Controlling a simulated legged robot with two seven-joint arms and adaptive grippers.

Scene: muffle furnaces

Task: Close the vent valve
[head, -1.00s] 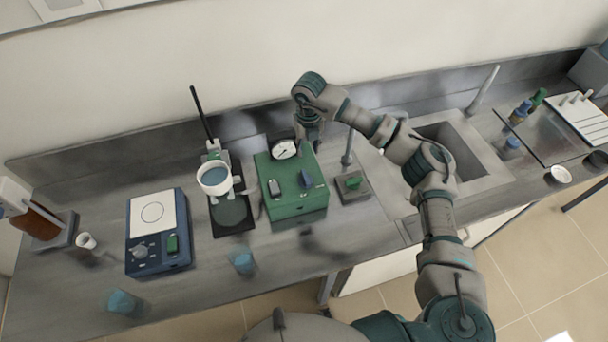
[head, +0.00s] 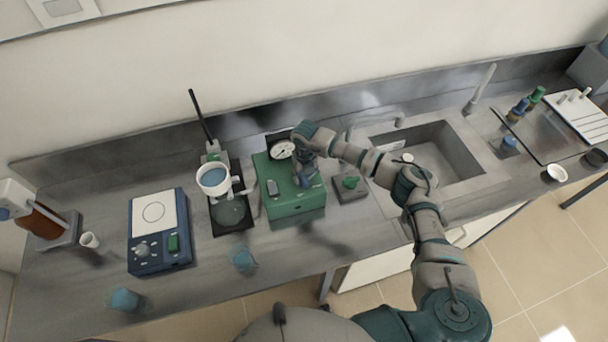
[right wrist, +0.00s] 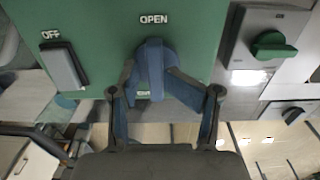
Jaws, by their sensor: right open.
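The vent valve is a blue knob (right wrist: 152,66) on the face of a green box (head: 292,203). In the right wrist view the knob stands upright, its upper end towards the word OPEN; a label below it is partly hidden. My right gripper (head: 307,176) is over the box. In the right wrist view its open fingers (right wrist: 152,84) stand on either side of the knob, and I cannot tell whether they touch it. In the head view the gripper partly covers the knob. My left gripper is not in view.
A grey switch (right wrist: 63,66) marked OFF is left of the knob. A gauge (head: 281,150) stands behind the box. A small grey box with a green knob (head: 351,183) is close on the right, before the sink (head: 440,150). A stand with a white cup (head: 213,180) is left.

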